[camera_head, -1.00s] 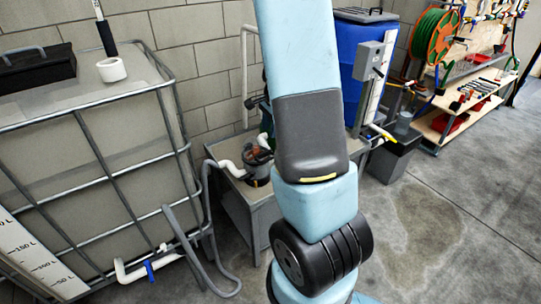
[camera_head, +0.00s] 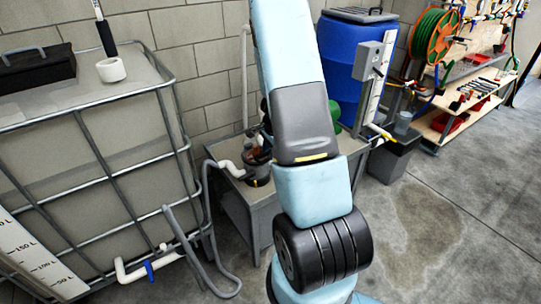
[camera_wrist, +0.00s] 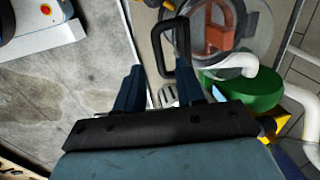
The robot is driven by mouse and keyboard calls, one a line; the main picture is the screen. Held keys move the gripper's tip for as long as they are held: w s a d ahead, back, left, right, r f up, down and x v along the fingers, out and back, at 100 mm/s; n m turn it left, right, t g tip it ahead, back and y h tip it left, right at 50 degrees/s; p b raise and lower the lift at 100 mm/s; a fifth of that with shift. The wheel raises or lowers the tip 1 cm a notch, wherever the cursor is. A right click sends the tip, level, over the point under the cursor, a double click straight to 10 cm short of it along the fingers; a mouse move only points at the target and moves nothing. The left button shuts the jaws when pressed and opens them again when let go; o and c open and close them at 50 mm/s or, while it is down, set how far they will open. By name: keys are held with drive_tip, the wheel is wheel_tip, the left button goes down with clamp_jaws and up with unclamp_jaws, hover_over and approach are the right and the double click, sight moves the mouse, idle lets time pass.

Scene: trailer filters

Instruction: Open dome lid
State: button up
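In the wrist view, a clear dome lid (camera_wrist: 250,55) covers an orange-brown part at the top right. A black loop handle (camera_wrist: 156,52) stands at the dome's left side. My gripper (camera_wrist: 160,74) is open, its two dark fingers apart. The fingertips are close to the handle's near end, the right one overlapping it in view; I cannot tell whether they touch. In the head view, the pump unit (camera_head: 257,178) with the orange-brown part is on a grey bench, partly behind my arm. My gripper is hidden there.
A green rounded part (camera_wrist: 250,92) and white pipes (camera_wrist: 303,98) lie close to the right of my gripper. In the head view, the grey bench (camera_head: 236,206) stands between a caged tank (camera_head: 85,155) and a blue barrel (camera_head: 345,60). The floor at right is open.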

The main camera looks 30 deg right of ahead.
drive_tip(key=shift+w+f, duration=0.15)
drive_tip(key=shift+f, duration=0.55)
drive_tip(key=shift+w+f, duration=0.15)
drive_tip(key=shift+f, duration=0.55)
clamp_jaws()
drive_tip(key=shift+d, duration=0.15)
drive_tip(key=shift+r, duration=0.1)
